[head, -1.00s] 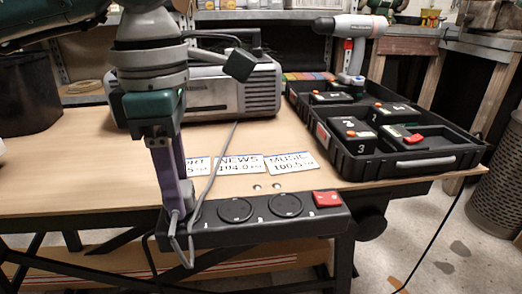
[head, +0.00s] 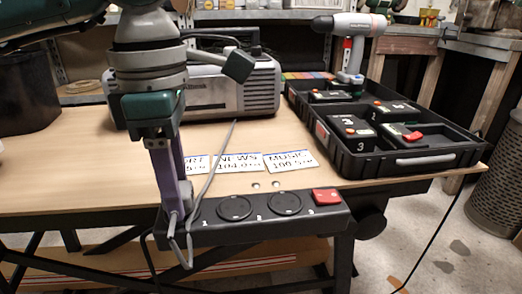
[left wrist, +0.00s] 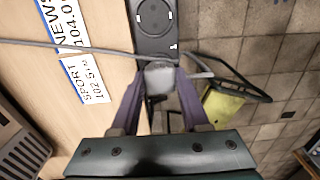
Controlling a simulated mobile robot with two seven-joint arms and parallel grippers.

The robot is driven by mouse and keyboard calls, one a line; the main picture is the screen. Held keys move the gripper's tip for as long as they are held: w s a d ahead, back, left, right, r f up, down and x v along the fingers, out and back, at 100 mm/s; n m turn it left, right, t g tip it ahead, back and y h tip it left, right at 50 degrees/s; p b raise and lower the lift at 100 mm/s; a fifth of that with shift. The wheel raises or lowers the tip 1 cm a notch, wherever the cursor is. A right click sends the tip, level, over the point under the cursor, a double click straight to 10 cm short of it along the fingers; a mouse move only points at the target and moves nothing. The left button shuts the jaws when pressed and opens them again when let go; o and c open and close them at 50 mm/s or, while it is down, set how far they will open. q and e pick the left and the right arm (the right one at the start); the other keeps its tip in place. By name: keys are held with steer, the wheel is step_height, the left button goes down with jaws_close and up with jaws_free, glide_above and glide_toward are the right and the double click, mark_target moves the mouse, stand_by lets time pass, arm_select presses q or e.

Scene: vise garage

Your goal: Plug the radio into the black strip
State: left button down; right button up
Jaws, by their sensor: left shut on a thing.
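The black strip (head: 275,230) lies along the table's front edge. Two round sockets and a red switch (head: 326,196) show on it; its left end is partly hidden by my gripper. My left gripper (head: 172,212) points down at that left end. In the left wrist view its purple fingers (left wrist: 160,88) are shut on a grey plug (left wrist: 160,74), which is at the end of the strip (left wrist: 152,40). I cannot tell whether the plug is seated in a socket. A grey cord (head: 215,160) runs back toward the grey radio (head: 262,88). My right gripper is not in view.
Station cards (head: 290,161) lie on the table behind the strip. A dark bin (head: 25,95) is at the far left. Bare wood lies left of my gripper.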

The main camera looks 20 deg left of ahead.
arm_select(q)
steer(key=shift+f+b, duration=0.3)
steer(key=shift+f, duration=0.1)
steer(key=shift+c, duration=1.6)
jaws_free()
step_height(320, 180, up, 10)
steer(key=p, duration=0.3)
